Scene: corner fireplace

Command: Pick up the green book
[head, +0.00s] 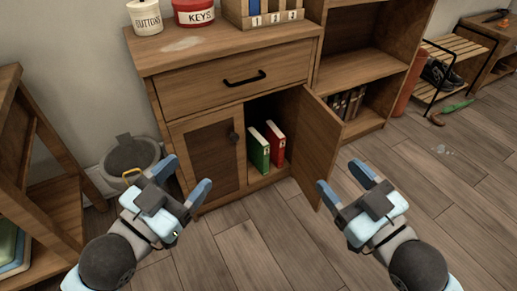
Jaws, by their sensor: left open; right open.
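The green book (259,151) stands upright inside the wooden cabinet's lower compartment, its spine facing out. A red book (274,145) stands close on its right. The cabinet's right door (315,146) is swung open, and its left door (207,159) is shut. My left gripper (190,176) is open and empty, in front of the shut left door and to the left of the green book. My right gripper (339,176) is open and empty, near the lower edge of the open door. The back of the compartment is dark.
A drawer with a black handle (244,79) is above the doors. A white pot (145,16) and a red keys tin (193,12) stand on top. A grey bin (131,157) is left of the cabinet. An open shelf (357,69) stands right. The floor in front is clear.

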